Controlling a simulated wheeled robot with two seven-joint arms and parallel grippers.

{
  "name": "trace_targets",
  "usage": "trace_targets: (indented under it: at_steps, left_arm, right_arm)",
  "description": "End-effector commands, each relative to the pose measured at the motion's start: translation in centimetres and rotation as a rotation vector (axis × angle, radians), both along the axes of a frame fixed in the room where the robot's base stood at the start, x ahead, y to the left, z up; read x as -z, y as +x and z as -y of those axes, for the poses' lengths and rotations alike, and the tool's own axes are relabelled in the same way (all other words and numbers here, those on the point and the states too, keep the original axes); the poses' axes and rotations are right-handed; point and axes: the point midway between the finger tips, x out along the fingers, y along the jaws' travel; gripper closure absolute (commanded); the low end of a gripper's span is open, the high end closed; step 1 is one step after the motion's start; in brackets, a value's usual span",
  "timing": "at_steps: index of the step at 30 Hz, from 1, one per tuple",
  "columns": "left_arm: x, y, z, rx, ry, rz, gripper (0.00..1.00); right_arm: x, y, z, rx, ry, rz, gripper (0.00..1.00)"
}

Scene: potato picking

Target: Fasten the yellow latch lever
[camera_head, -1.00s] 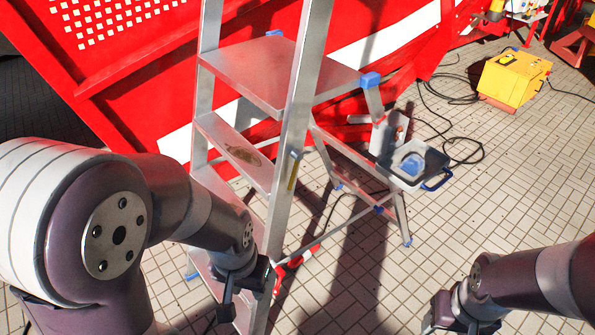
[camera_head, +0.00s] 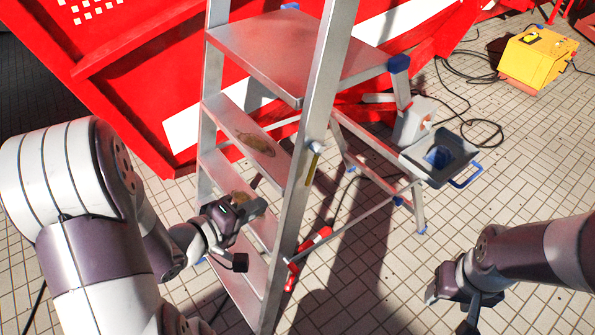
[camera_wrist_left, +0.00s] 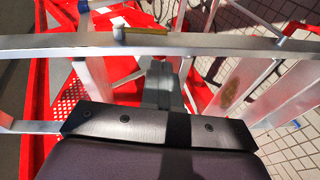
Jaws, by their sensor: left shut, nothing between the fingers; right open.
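The yellow latch lever (camera_head: 313,168) is a small thin bar on the near side rail of the aluminium stepladder (camera_head: 322,110). It hangs at a steep slant below a pale pivot. In the left wrist view the yellow lever (camera_wrist_left: 146,31) lies along the rail, beyond the fingers. My left gripper (camera_head: 250,211) is shut and empty, left of the near rail and lower than the lever, in front of the ladder steps. Its fingers also show in the left wrist view (camera_wrist_left: 160,88), apart from the lever. My right gripper (camera_head: 450,310) is open and empty over the floor at lower right.
A grey tray (camera_head: 450,172) with a blue handle is at the ladder's rear side. A red and white bar (camera_head: 315,242) is beside the near rail. A red panel stands behind. A yellow box (camera_head: 540,58) and black cables lie at the upper right.

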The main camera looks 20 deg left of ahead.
Motion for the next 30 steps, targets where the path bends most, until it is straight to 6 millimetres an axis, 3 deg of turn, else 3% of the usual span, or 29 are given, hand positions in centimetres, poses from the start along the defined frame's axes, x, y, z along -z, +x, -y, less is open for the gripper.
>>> trace_targets:
  at_steps: [4,16,30]
  left_arm:
    - [-0.7,0.1,0.3,-0.022,-0.101,-0.008,1.00]
    - [-0.4,0.8,0.6,-0.022,-0.103,-0.011,1.00]
    - [2.5,8.9,4.7,-0.021,-0.101,-0.012,1.00]
  right_arm:
    - [0.0,0.0,0.0,0.000,0.000,0.000,0.40]
    - [0.3,0.0,0.0,0.000,0.000,0.000,0.40]
    - [1.6,0.0,0.0,0.000,0.000,0.000,0.40]
